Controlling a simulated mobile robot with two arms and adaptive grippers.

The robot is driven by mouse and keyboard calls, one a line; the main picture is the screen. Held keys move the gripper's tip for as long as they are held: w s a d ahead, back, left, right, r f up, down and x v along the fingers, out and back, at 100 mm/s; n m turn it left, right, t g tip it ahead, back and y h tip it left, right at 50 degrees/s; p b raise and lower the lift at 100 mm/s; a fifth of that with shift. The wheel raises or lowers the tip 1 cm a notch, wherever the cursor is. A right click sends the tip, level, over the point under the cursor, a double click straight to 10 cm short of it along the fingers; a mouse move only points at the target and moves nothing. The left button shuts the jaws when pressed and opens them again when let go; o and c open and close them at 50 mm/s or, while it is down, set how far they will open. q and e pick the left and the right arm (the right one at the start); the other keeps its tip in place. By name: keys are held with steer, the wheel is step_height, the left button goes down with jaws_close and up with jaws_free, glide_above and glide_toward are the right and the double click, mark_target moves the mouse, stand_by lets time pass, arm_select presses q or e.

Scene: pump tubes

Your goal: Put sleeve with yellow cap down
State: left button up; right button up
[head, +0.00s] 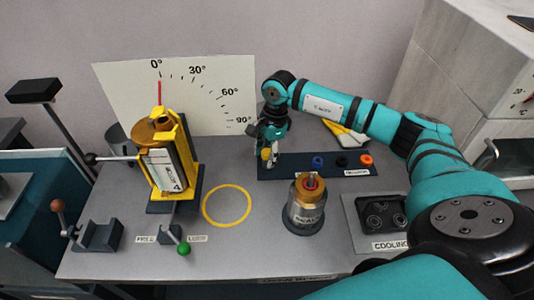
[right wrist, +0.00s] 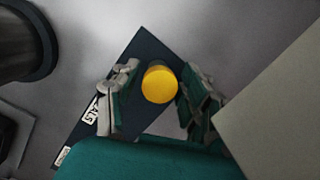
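The sleeve with the yellow cap (head: 266,155) is at the left end of the dark blue rack (head: 300,173). In the right wrist view the round yellow cap (right wrist: 160,85) is seen from above, over the dark rack (right wrist: 139,50). My right gripper (head: 268,146) points down at it. Its two fingers (right wrist: 157,90) stand on either side of the cap, with a gap showing on each side. The sleeve's body is mostly hidden, so I cannot tell how its lower end meets the rack. My left gripper is not in view.
Blue (head: 318,161), black (head: 341,161) and orange (head: 366,160) caps sit along the rack. A metal cylinder with a copper top (head: 306,203) stands in front. The yellow-framed pump (head: 170,160) is left, with an angle board (head: 205,100) behind. A yellow ring (head: 227,225) marks bare table.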

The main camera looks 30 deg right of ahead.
steer(key=shift+o, duration=0.2)
step_height(320, 180, up, 12)
steer(key=d, duration=0.1)
steer(key=shift+s+d+r, duration=0.15)
steer(key=shift+d, duration=0.25)
steer(key=shift+r, duration=0.1)
